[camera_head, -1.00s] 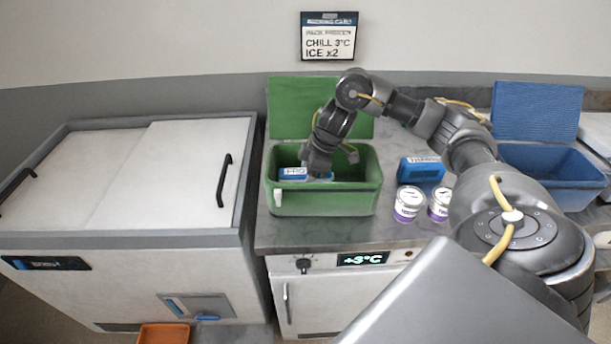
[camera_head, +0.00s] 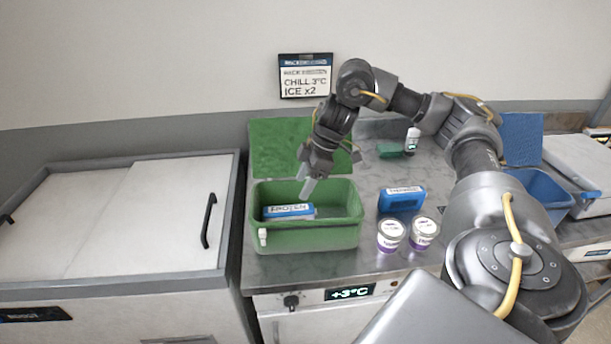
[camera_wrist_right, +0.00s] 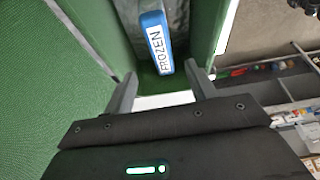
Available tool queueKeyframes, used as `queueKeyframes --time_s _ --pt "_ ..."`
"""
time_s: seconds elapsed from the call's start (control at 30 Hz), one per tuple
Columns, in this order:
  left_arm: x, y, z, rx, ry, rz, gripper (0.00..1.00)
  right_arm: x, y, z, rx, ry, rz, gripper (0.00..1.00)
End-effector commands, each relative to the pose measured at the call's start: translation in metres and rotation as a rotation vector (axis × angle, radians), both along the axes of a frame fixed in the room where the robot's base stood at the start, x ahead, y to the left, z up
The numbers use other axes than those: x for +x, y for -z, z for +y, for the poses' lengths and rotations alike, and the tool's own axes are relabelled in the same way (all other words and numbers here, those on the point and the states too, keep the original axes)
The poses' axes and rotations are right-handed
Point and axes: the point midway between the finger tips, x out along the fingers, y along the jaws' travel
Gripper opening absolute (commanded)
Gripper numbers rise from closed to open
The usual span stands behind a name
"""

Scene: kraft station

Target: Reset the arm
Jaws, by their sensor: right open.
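My right gripper (camera_head: 309,185) is open and empty above the green box (camera_head: 305,238). In the right wrist view its two fingers (camera_wrist_right: 160,92) stand apart with nothing between them. A blue ice pack labelled FROZEN (camera_head: 289,211) lies inside the green box, at its left, below the fingers. The pack also shows in the right wrist view (camera_wrist_right: 153,42), beyond the fingertips and apart from them. My right arm comes in from the right and bends down over the box. My left gripper is not in view.
A second blue pack (camera_head: 401,198) and two white-and-purple tubs (camera_head: 391,236) stand on the counter right of the green box. A blue box (camera_head: 541,190) stands farther right. A white chest freezer (camera_head: 110,215) with sliding lids is at the left. A sign (camera_head: 305,76) hangs behind.

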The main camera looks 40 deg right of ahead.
Motion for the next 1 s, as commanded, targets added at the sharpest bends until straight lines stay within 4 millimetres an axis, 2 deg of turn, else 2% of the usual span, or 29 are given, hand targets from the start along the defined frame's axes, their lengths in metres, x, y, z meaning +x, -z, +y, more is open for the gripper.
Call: queueKeyframes --time_s 0.67,0.77,1.0 --pt "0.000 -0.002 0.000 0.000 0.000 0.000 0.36 -0.001 -0.005 -0.001 0.001 0.000 0.001 0.56" --pt "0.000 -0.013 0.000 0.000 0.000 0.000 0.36 -0.001 -0.016 -0.001 0.000 0.000 0.000 0.56" --pt "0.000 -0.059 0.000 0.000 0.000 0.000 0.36 -0.001 -0.062 -0.001 0.000 0.000 0.000 0.56"
